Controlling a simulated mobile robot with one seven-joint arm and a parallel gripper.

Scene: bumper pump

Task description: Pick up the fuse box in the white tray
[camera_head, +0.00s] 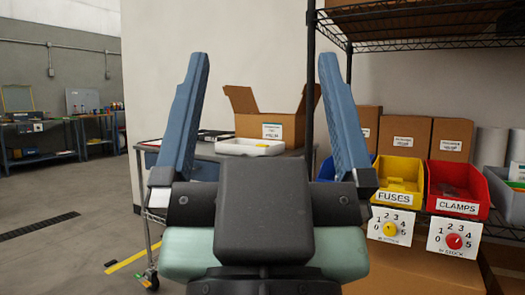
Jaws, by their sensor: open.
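A white tray (232,150) sits on a grey cart top beyond my gripper, seen between its fingers. A small yellow item (264,146) shows in the tray; it is too small to tell whether it is the fuse box. My gripper (263,60) is open and empty, its two blue fingers spread wide and pointing up in the picture. It is apart from the tray, and its body hides the front of the cart.
An open cardboard box (262,125) stands behind the tray. A shelf post (310,90) rises just right of it. A yellow FUSES bin (400,180) and a red CLAMPS bin (457,187) sit on the right shelf. Open floor (60,225) lies left.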

